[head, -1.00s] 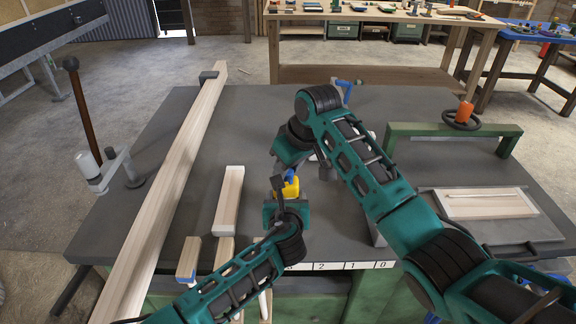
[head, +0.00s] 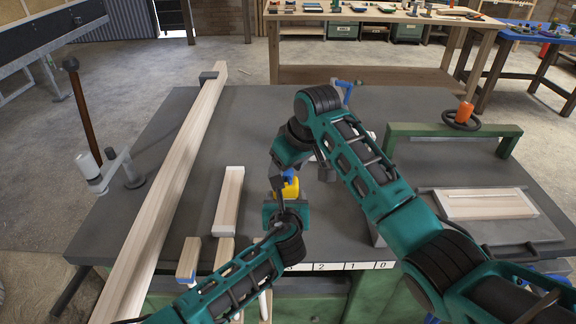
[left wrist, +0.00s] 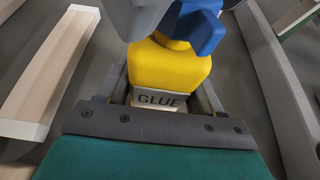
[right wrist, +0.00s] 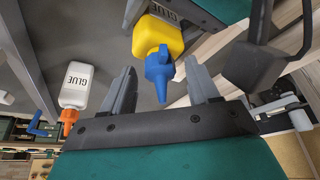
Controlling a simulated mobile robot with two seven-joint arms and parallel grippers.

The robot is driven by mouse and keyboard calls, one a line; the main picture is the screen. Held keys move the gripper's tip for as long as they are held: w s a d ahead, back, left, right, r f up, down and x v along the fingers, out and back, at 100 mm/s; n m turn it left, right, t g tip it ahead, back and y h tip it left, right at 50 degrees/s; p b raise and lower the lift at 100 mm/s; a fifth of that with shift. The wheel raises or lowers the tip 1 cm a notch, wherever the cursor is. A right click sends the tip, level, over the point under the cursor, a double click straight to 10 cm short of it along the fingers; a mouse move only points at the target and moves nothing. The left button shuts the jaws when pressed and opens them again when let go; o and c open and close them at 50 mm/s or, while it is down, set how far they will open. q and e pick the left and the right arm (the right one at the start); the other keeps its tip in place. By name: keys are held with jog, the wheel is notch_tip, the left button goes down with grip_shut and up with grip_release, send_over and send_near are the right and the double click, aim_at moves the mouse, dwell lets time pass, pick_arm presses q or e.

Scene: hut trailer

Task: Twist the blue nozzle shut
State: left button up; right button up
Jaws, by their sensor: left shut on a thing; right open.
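The yellow glue bottle (head: 291,188) stands near the table's front middle, with its blue nozzle (head: 288,174) on top. My left gripper (head: 279,190) is shut on the bottle's lower body, around the GLUE label (left wrist: 158,98). My right gripper (right wrist: 163,85) is open above the bottle, with its fingers on either side of the blue nozzle (right wrist: 158,70) and a gap visible on both sides. In the left wrist view, a grey right finger covers part of the blue nozzle (left wrist: 203,32).
A white glue bottle (right wrist: 76,88) with an orange nozzle (right wrist: 68,117) stands nearby. A short wooden block (head: 229,198) and a long plank (head: 170,200) lie to the left. A green frame (head: 455,129) and a wooden panel (head: 487,204) are on the right.

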pick_arm(q)
jog(key=shift+r, duration=0.1)
pick_arm(e)
jog(key=v, duration=1.2)
jog(key=w+a+f+m, duration=0.1)
jog(key=f+m, duration=0.1)
jog(key=f, duration=0.1)
jog(key=w+a+f+m+h, duration=0.1)
jog(key=f+m, duration=0.1)
jog(key=f, duration=0.2)
jog(key=w+a+f+m+t+h, duration=0.1)
jog(key=f+m, duration=0.2)
jog(key=f, duration=0.1)
jog(key=shift+w+a, duration=0.15)
jog(key=shift+w, duration=0.25)
jog(key=shift+c, duration=0.3)
jog(key=c, duration=1)
jog(key=shift+m+h, duration=1.1)
jog(key=shift+m, duration=1.3)
